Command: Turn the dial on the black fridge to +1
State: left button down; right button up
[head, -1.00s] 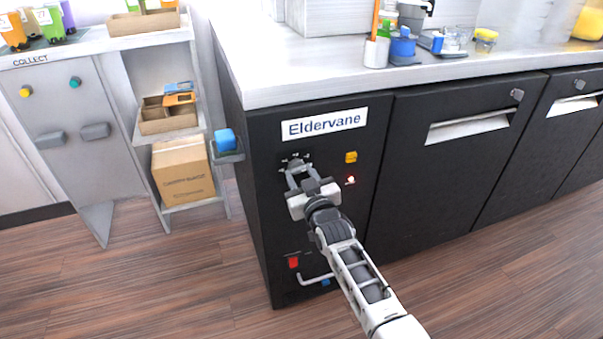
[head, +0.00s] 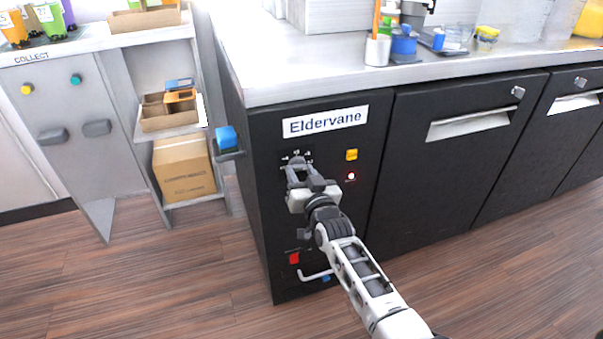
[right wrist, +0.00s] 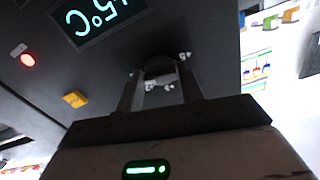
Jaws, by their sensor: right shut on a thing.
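The black fridge (head: 345,240) has a white "Eldervane" label (head: 325,122) on its front. Its dial (right wrist: 160,66) sits below the label, with small white marks around it. The head view mostly hides the dial behind my right gripper (head: 296,168). My right gripper (right wrist: 160,92) is shut on the dial, with one finger on each side. The dial's exact setting cannot be read. My left gripper is not in view.
Beside the dial are a yellow button (head: 351,155) and a lit red light (head: 351,176). Lower down are a red part (head: 294,258) and a white handle (head: 316,275). A blue object (head: 226,138) sits on a side bracket. The counter (head: 270,75) overhangs above.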

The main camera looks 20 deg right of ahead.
jog(key=shift+f, duration=0.1)
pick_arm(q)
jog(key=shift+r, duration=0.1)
pick_arm(e)
jog(key=o, duration=1)
pick_arm(q)
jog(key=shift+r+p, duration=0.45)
jog(key=shift+p, duration=0.8)
pick_arm(e)
jog(key=s, duration=1.6)
jog(key=shift+d, duration=0.25)
pick_arm(q)
jog(key=p, duration=0.1)
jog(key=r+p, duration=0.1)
jog(key=p, duration=0.1)
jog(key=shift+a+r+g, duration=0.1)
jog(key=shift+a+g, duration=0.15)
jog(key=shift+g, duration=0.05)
pick_arm(e)
jog(key=s+a+n+g+y, duration=0.1)
jog(key=s+a+n+g, duration=0.1)
jog(key=s, duration=0.6)
jog(key=s+a+f+n+g+y, duration=0.1)
jog(key=s+a+n+g, duration=0.1)
jog(key=s+g, duration=0.3)
jog(key=s+a, duration=0.1)
jog(key=s, duration=0.2)
jog(key=shift+s+y, duration=0.35)
jog(key=shift+y, duration=0.05)
